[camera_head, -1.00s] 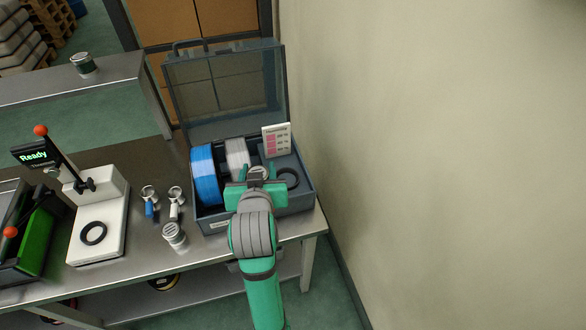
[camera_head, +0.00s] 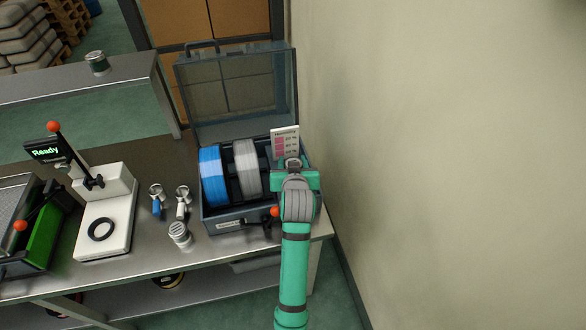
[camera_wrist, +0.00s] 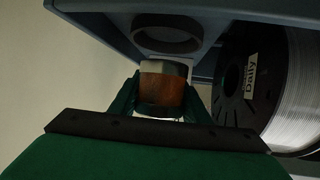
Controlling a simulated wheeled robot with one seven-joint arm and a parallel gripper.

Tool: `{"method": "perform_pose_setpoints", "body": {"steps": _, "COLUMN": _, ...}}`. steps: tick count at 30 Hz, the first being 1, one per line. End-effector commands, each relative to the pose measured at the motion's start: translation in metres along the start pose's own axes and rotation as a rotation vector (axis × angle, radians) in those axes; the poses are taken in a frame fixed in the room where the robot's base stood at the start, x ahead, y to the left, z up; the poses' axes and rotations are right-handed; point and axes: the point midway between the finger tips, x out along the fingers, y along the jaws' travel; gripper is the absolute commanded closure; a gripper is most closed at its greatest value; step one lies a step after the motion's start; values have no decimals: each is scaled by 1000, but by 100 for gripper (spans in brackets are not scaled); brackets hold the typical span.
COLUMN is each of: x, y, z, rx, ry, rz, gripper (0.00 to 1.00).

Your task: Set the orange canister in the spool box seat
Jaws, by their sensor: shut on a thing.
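My gripper (camera_head: 293,168) is shut on the orange canister (camera_wrist: 162,90), which shows a brown-orange band and a pale end between the fingers in the wrist view. In the head view only its greyish top (camera_head: 292,162) shows. The canister is over the right part of the open spool box (camera_head: 222,218). The wrist view shows a dark ring seat (camera_wrist: 168,46) in the box, just beyond the canister. I cannot tell the gap between them. In the head view my arm hides the seat.
A blue spool (camera_head: 211,176) and a white spool (camera_head: 246,168) stand left of my gripper; the white one is close beside it in the wrist view (camera_wrist: 300,90). A humidity card (camera_head: 284,142) stands behind. An orange-knobbed lever (camera_head: 275,211) is at the box front. The wall is right.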

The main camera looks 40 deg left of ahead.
Motion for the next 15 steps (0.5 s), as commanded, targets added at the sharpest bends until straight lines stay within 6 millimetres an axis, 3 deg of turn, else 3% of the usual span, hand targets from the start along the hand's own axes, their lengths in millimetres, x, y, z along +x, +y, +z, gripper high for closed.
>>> {"method": "perform_pose_setpoints", "body": {"steps": 9, "x": 18, "y": 1, "z": 30, "rx": 1, "ry": -1, "rz": -2, "gripper": 82}}
{"method": "perform_pose_setpoints", "body": {"steps": 15, "x": 18, "y": 2, "z": 30, "rx": 0, "ry": 1, "rz": -1, "gripper": 82}}
